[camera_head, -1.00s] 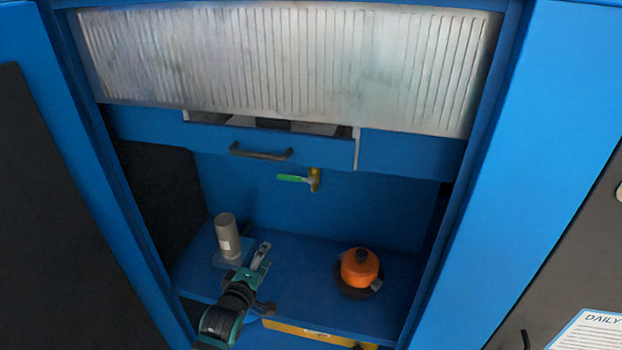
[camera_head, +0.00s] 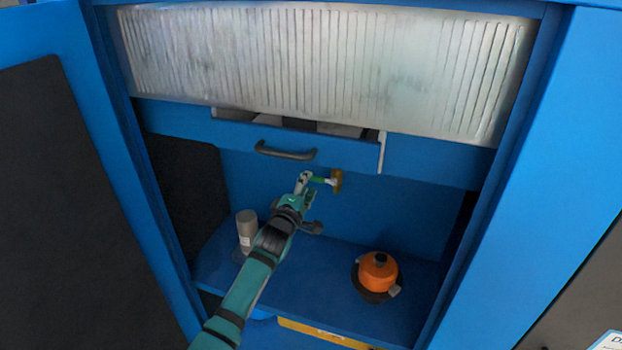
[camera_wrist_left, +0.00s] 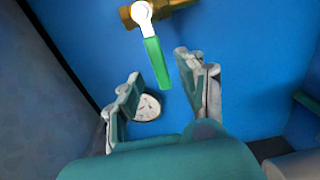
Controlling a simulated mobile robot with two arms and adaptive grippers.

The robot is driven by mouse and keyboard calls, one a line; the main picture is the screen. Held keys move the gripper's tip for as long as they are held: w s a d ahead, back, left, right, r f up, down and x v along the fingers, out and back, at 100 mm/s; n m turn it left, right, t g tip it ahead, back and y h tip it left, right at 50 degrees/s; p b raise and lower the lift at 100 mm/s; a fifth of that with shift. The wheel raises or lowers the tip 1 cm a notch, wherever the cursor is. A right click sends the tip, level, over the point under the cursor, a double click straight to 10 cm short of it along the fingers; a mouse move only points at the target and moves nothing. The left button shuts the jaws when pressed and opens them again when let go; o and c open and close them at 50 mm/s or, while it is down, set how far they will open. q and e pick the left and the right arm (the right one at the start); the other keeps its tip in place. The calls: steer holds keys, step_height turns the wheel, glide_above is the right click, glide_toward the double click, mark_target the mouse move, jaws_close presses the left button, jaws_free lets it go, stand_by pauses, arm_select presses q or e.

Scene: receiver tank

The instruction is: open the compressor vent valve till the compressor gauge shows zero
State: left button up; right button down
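The vent valve is a brass body (camera_head: 337,180) with a green lever handle (camera_head: 319,180) on the blue back wall, below the drawer. In the left wrist view the brass body (camera_wrist_left: 165,8) is at the top and the green handle (camera_wrist_left: 158,64) hangs toward my fingers. My left gripper (camera_head: 305,188) is close to the handle's free end; in its wrist view (camera_wrist_left: 165,82) the fingers are spread, with the handle's end between them in the picture. I cannot tell whether they touch it. A round white gauge (camera_wrist_left: 147,107) shows partly behind the left finger; its reading is too small to tell.
A partly open blue drawer with a dark pull (camera_head: 285,153) is just above the valve. On the blue shelf (camera_head: 325,265) stand a grey cylinder (camera_head: 246,230) at left and an orange pot-like object (camera_head: 378,270) at right. Cabinet sides enclose the space.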

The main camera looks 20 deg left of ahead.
mark_target(312, 180)
arm_select(q)
steer(key=shift+w+d, duration=0.1)
steer(key=shift+w, duration=1.9)
jaws_close()
steer(key=shift+w+f, duration=0.1)
steer(key=shift+f, duration=0.25)
